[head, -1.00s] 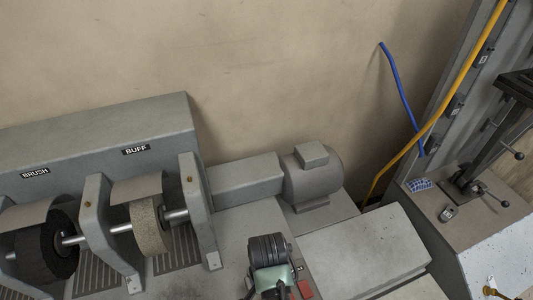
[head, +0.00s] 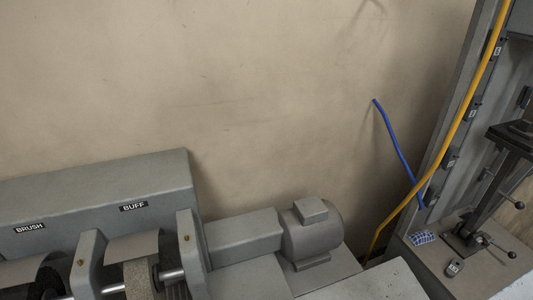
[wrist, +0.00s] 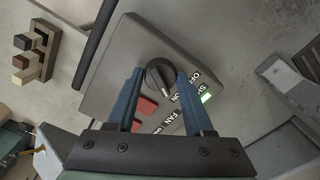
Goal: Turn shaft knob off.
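In the wrist view, a round black knob (wrist: 160,76) sits on a grey control panel (wrist: 120,55). My gripper (wrist: 160,78) has two blue fingers, one on each side of the knob. They look spread apart; whether they touch the knob I cannot tell. The knob's exact pointer direction is hard to read. Neither my gripper nor this panel shows in the head view.
Red buttons (wrist: 145,105) and a "FAN" label (wrist: 166,118) lie under the fingers. The head view shows a grey motor (head: 312,233), brush and buff wheels (head: 138,280), and a yellow hose (head: 455,130).

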